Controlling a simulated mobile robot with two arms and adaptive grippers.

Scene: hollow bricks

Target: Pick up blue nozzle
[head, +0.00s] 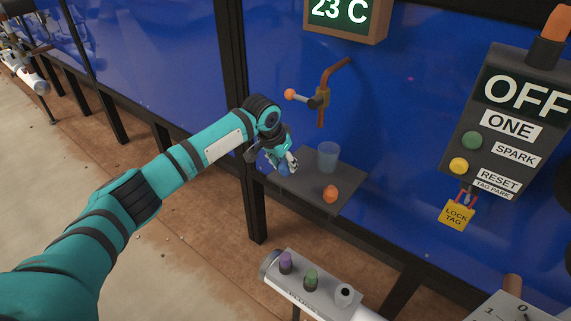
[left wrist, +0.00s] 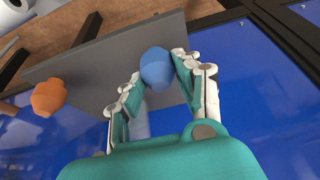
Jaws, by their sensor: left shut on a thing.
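The blue nozzle (left wrist: 156,66) is a rounded blue piece between the fingers of my left gripper (left wrist: 154,76) in the left wrist view. In the head view the blue nozzle (head: 285,169) shows below my left gripper (head: 283,162), partly hidden by the fingers, over the left part of a grey shelf (head: 309,190). The left gripper is shut on it. I cannot tell whether the nozzle touches the shelf. My right gripper is in neither view.
A clear blue cup (head: 327,157) and an orange nozzle (head: 330,194) stand on the shelf. A pipe with an orange-knobbed valve (head: 318,98) is above. A control box (head: 505,120) is at right. Purple (head: 286,262) and green (head: 311,279) pieces sit on a lower rack (head: 325,294).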

